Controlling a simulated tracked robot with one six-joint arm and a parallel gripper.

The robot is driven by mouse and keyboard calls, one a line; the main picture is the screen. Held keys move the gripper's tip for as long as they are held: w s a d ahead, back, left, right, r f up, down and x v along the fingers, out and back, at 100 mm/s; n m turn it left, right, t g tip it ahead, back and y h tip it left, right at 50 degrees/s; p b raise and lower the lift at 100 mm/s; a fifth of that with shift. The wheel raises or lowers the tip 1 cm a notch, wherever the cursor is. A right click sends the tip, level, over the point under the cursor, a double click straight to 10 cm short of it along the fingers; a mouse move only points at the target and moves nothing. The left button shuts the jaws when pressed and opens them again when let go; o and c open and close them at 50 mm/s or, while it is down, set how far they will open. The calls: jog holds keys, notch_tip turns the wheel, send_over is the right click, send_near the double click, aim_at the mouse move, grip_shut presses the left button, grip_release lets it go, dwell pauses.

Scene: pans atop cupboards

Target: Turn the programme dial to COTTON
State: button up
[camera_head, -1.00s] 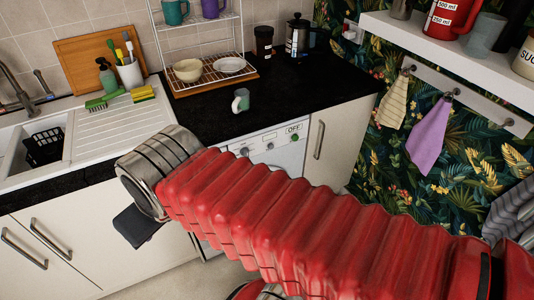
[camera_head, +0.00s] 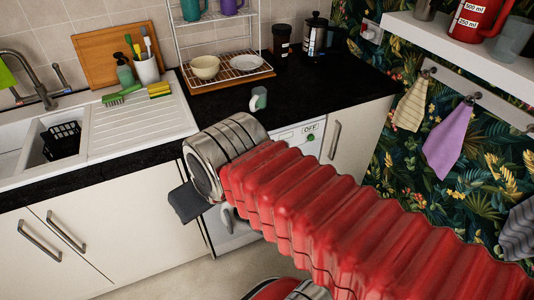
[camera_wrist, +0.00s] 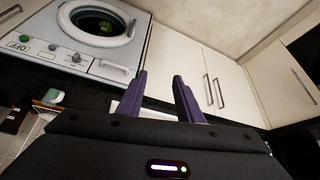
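A white washing machine (camera_head: 290,138) stands under the black worktop, mostly hidden behind my arm in the head view. Its display reads OFF (camera_head: 311,128), with a green button (camera_head: 312,138) below it. In the wrist view the machine (camera_wrist: 135,45) appears upside down at upper left. Its panel there shows the green button (camera_wrist: 24,37) and two small round controls, one (camera_wrist: 52,47) and another (camera_wrist: 76,58); their markings are too small to read. My gripper (camera_wrist: 160,76) has two purple fingers, apart and empty, to the right of the panel in the wrist view. The head view hides the fingers.
White cupboards (camera_head: 355,135) flank the machine. Floor in front (camera_head: 215,275) is partly clear.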

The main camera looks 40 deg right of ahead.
jog(key=shift+w, duration=0.1)
jog(key=w+d+f+t+h, duration=0.2)
jog(key=w+d+f, duration=0.4)
jog(key=w+d, duration=0.5)
jog(key=w+d+f+t+h, duration=0.25)
jog(key=w+d+f, duration=0.35)
jog(key=w+d, duration=0.45)
jog(key=s+d+f+t, duration=0.1)
jog(key=d+f+t, duration=0.2)
jog(key=d+f, duration=0.7)
jog(key=s+d+f+m+t, duration=0.1)
jog(key=s+f+m+t, duration=0.2)
jog(key=s+f, duration=0.4)
jog(key=shift+s+t+h, duration=0.35)
jog(key=shift+s+t, duration=0.2)
jog(key=shift+s, duration=0.55)
jog(key=shift+w+d, duration=0.1)
jog(key=shift+w, duration=0.05)
jog(key=x, duration=1.3)
jog(key=shift+w, duration=0.3)
